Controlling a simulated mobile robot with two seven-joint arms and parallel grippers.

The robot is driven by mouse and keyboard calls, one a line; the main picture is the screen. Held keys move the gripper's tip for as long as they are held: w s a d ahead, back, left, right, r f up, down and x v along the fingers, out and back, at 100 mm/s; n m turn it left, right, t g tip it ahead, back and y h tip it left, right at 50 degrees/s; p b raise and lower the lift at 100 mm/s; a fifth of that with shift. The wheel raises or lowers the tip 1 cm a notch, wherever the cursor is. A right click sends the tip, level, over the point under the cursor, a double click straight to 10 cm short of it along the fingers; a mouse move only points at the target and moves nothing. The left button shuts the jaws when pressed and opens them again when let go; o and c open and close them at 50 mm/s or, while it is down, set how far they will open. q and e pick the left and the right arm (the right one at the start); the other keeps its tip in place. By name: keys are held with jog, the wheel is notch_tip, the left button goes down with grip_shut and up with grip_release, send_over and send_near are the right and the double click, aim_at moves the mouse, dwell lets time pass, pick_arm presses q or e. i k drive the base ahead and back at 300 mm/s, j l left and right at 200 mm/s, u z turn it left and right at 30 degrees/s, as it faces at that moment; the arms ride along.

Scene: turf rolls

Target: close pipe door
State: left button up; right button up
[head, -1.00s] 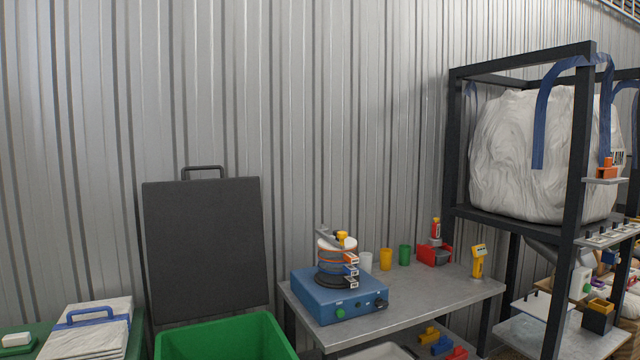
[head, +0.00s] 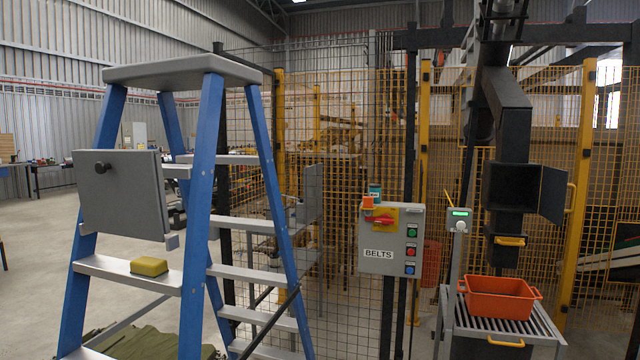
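A dark pipe (head: 507,100) comes down at the right of the head view and has a box-like opening (head: 511,186) in its front. The pipe door (head: 553,195) is hinged at the right side of this opening. Neither of my grippers is in view.
Below the pipe an orange crate (head: 499,298) sits on a roller stand (head: 463,322). A BELTS control box (head: 391,239) is on the mesh fence. A blue stepladder (head: 200,200) stands at the left, with a yellow sponge-like block (head: 149,266) on a step.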

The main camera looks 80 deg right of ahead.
aim_at(554, 183)
jog(key=k+l+z, duration=0.1)
jog(key=z, duration=0.3)
jog(key=k+l+z, duration=0.15)
jog(key=z, duration=0.2)
jog(key=l+z, duration=0.2)
jog(key=z, duration=0.2)
jog(key=k+l+z, duration=0.1)
jog(key=l+z, duration=0.3)
jog(key=k+l+z, duration=0.1)
jog(key=l+z, duration=0.85)
jog(key=l, duration=0.25)
jog(key=i+l, duration=0.1)
jog(key=l, duration=0.2)
jog(key=l+z, duration=0.15)
jog(key=l, duration=0.15)
jog(key=i+l, duration=0.15)
jog(key=l, duration=0.15)
jog(key=z, duration=0.05)
